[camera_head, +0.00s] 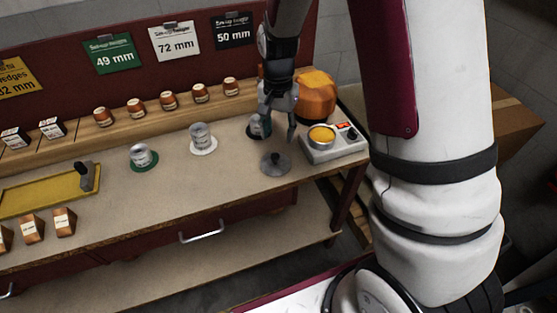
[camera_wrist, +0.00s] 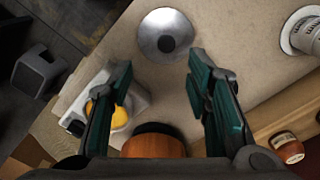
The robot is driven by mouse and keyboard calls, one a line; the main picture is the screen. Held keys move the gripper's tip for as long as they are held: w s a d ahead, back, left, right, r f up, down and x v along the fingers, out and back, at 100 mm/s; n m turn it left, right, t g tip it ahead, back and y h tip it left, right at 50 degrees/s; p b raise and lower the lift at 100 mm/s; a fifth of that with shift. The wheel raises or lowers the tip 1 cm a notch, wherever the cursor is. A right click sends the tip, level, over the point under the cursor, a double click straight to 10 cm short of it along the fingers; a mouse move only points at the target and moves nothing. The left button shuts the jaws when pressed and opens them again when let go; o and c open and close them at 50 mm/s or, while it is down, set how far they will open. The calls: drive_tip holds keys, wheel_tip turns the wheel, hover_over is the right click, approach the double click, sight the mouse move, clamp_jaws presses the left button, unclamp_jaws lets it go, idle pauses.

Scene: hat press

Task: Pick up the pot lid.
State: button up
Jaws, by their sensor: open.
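The pot lid (camera_head: 276,163) is a grey metal disc with a dark knob, lying on the workbench near its front right. It also shows at the top middle of the wrist view (camera_wrist: 166,36), where its knob sits ahead of the fingertips. My gripper (camera_head: 277,127) is above the bench, behind and above the lid in the head view. In the wrist view its two fingers (camera_wrist: 160,75) are spread wide apart with nothing between them. The gripper does not touch the lid.
A grey device (camera_head: 335,149) with a yellow-topped round pan stands right of the lid. An orange rounded object (camera_head: 315,95) is behind it. Cans on white (camera_head: 203,140) and green (camera_head: 142,157) discs stand to the left. The workbench (camera_head: 225,185) is clear left of the lid.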

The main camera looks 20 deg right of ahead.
hover_over(275, 156)
drive_tip(key=f, duration=0.5)
drive_tip(key=shift+s+d, duration=0.15)
drive_tip(key=shift+d, duration=0.25)
drive_tip(key=shift+w+a+f, duration=0.15)
drive_tip(key=shift+a+f, duration=0.05)
drive_tip(key=shift+f, duration=1.2)
drive_tip(key=shift+w+a+f, duration=0.1)
drive_tip(key=shift+a+f, duration=0.05)
drive_tip(key=shift+f, duration=1.25)
clamp_jaws()
